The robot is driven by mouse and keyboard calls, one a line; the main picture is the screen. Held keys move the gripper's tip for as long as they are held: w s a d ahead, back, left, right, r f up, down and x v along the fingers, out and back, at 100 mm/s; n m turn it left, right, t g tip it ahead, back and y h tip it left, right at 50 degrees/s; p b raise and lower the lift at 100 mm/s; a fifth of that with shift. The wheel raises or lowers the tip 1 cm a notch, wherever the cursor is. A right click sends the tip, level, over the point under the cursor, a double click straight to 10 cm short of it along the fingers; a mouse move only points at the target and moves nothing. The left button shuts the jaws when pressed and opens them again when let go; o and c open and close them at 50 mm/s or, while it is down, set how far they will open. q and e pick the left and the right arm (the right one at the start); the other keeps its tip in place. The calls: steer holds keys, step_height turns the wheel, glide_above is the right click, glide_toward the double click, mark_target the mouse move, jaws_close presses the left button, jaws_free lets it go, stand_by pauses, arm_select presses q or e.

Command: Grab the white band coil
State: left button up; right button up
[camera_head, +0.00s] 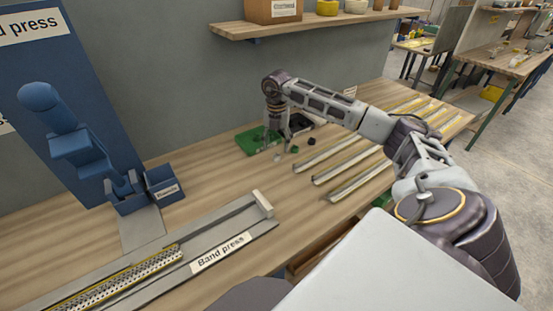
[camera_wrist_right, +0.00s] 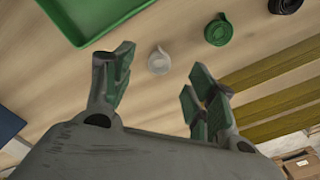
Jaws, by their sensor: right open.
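The white band coil (camera_wrist_right: 159,62) lies on the wooden table, small and round with a short tail. It shows between the fingertips of my right gripper (camera_wrist_right: 160,76) in the right wrist view, apart from the fingers. In the head view the coil (camera_head: 277,157) is a small pale spot just in front of my right gripper (camera_head: 277,138). The right gripper points down over the table, its green-padded fingers spread and empty. My left gripper is not in view.
A green coil (camera_wrist_right: 219,31) and a black coil (camera_wrist_right: 286,4) lie beside the white one. A green tray (camera_wrist_right: 100,12) is close by. Long metal strips (camera_head: 345,150) lie to the right. The band press (camera_head: 220,252) and blue press (camera_head: 80,150) stand left. A shelf (camera_head: 300,24) hangs above.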

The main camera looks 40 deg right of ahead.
mark_target(276, 160)
steer(key=shift+f, duration=0.3)
steer(key=f, duration=0.3)
steer(key=shift+s+a+f, duration=0.2)
steer(key=shift+s+f, duration=0.05)
steer(key=shift+f, duration=0.5)
steer(key=shift+c, duration=0.4)
steer(key=c, duration=0.5)
steer(key=shift+c, duration=1)
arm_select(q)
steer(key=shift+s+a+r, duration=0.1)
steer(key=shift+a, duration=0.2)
arm_select(e)
steer(key=shift+c, duration=0.3)
